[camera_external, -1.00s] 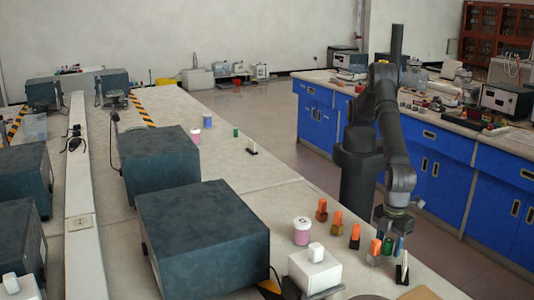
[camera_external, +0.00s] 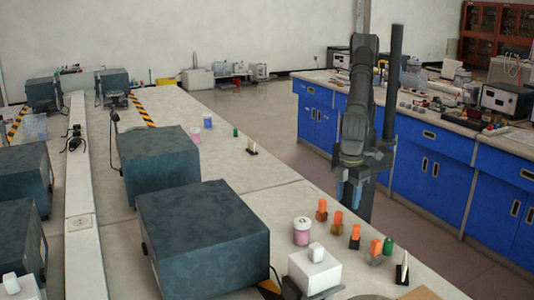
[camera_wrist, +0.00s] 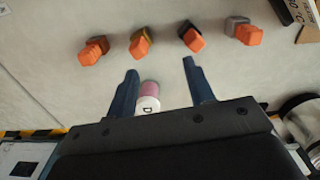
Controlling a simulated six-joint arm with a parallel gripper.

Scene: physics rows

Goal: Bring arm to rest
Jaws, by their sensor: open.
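My gripper (camera_external: 349,197) is raised above the far side of the workbench (camera_external: 262,200), with its blue fingers pointing down. In the wrist view its fingers (camera_wrist: 160,67) are apart with nothing held between them. Below it, the wrist view shows a row of orange-topped bottles, one of them a dark-based bottle (camera_wrist: 190,38). A pink jar with a white lid (camera_wrist: 149,98) shows partly behind the gripper body. In the external view, the same pink jar (camera_external: 301,233) and a green bottle (camera_external: 388,246) stand upright on the bench.
A large dark box (camera_external: 205,240) and a white box with a white knob (camera_external: 314,271) stand near the bottles. A black-and-white upright piece (camera_external: 402,270) is at the right. Blue cabinets (camera_external: 430,165) stand across the aisle. Open air surrounds my raised gripper.

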